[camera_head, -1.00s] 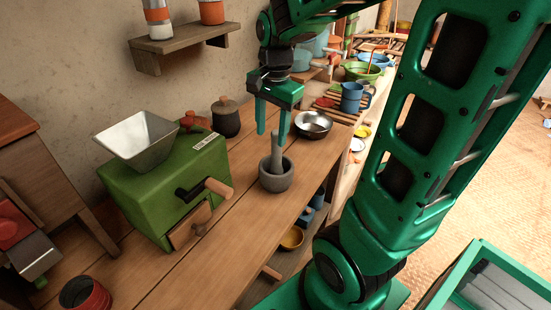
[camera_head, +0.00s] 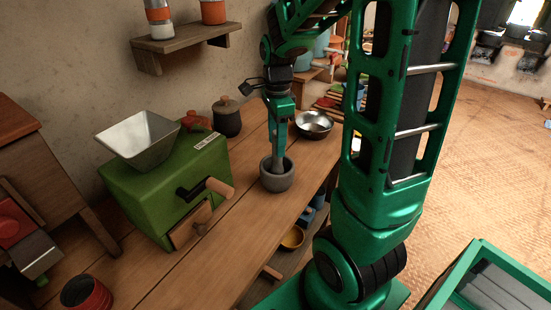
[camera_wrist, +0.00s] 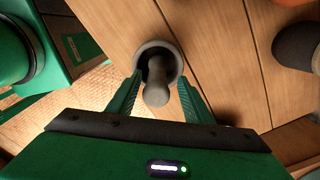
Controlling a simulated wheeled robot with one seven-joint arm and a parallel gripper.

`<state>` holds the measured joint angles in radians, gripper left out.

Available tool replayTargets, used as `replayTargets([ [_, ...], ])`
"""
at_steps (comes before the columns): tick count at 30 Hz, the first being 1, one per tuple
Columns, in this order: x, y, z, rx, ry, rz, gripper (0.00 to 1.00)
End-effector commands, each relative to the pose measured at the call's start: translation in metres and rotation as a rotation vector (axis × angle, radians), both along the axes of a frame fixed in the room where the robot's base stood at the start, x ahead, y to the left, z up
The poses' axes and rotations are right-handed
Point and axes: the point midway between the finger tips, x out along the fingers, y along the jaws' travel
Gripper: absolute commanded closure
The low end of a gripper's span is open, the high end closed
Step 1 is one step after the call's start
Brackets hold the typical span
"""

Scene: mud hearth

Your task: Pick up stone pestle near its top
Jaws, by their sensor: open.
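The grey stone pestle (camera_wrist: 157,88) stands in the grey stone mortar (camera_head: 277,180) on the wooden counter. In the wrist view its rounded top points toward the camera, and the mortar rim (camera_wrist: 158,47) shows behind it. My gripper (camera_wrist: 158,97) is open, with one green finger on each side of the pestle's upper part and visible gaps beside it. In the head view my gripper (camera_head: 280,140) is above the mortar and hides most of the pestle. Whether a finger touches the pestle cannot be told there.
A green grinder (camera_head: 165,190) with a metal hopper and wooden crank stands left of the mortar. A metal bowl (camera_head: 315,124) sits behind it to the right. A dark lidded jar (camera_head: 227,118) stands near the wall. The counter in front of the mortar (camera_head: 245,235) is clear.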

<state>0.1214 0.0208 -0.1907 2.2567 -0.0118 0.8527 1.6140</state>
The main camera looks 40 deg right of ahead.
Motion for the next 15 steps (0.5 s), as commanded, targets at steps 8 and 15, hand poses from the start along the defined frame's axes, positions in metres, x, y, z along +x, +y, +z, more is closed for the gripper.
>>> replayTargets([
  [8,-0.003,0.002,-0.034,0.001,0.004,0.001,0.54],
  [15,-0.002,0.001,-0.052,0.000,0.001,0.001,0.54],
])
